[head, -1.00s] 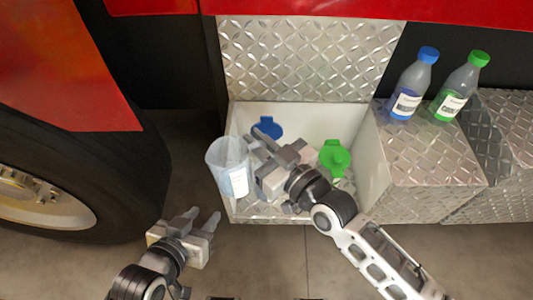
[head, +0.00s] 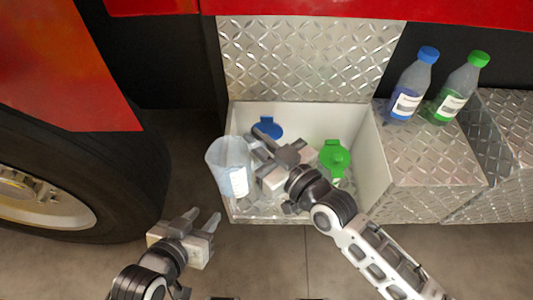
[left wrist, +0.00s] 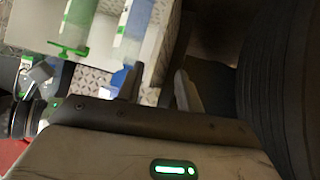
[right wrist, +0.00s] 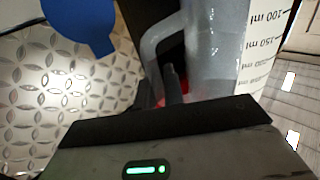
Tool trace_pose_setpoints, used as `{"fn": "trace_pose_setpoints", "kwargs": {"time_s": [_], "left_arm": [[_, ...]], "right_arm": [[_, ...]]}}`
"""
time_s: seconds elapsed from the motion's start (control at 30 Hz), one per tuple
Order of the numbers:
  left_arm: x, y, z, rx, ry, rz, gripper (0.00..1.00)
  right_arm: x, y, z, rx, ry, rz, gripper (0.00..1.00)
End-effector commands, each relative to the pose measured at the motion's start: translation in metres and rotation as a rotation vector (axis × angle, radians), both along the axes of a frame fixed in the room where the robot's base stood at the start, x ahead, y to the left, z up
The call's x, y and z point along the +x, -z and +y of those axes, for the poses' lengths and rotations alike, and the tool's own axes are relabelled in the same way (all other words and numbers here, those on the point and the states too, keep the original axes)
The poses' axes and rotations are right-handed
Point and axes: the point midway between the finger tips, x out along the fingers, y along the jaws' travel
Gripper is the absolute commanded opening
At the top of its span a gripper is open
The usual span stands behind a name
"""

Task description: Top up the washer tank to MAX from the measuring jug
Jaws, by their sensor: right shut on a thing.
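My right gripper (head: 262,158) is shut on the handle of the clear measuring jug (head: 228,160), held over the left front edge of the white recess. The jug also shows in the right wrist view (right wrist: 218,45), with ml marks on its side; its liquid level cannot be read. A blue cap (head: 267,128) is at the back left of the recess, just behind the gripper, and a green cap (head: 335,158) to the right. Which belongs to the washer tank I cannot tell; any MAX mark is not visible. My left gripper (head: 204,222) is open and empty, low in front.
A blue-capped bottle (head: 408,85) and a green-capped bottle (head: 460,88) stand on the tread-plate step (head: 430,160) at right. A large tyre (head: 110,150) is at left. The recess's white right wall (head: 370,165) is close to my right arm. Floor in front is open.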

Motion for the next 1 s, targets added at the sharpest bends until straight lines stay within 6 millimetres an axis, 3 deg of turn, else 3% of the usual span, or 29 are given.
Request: {"fn": "trace_pose_setpoints", "kwargs": {"time_s": [0.57, 1.0], "left_arm": [[0.000, 0.000, 0.000, 0.000, 0.000, 0.001, 0.36], [-0.008, -0.023, 0.007, 0.066, 0.013, 0.037, 0.36]], "right_arm": [[0.000, -0.001, 0.000, 0.001, 0.000, -0.001, 0.00], [0.000, -0.050, 0.000, 0.001, 0.000, -0.001, 0.00]]}}
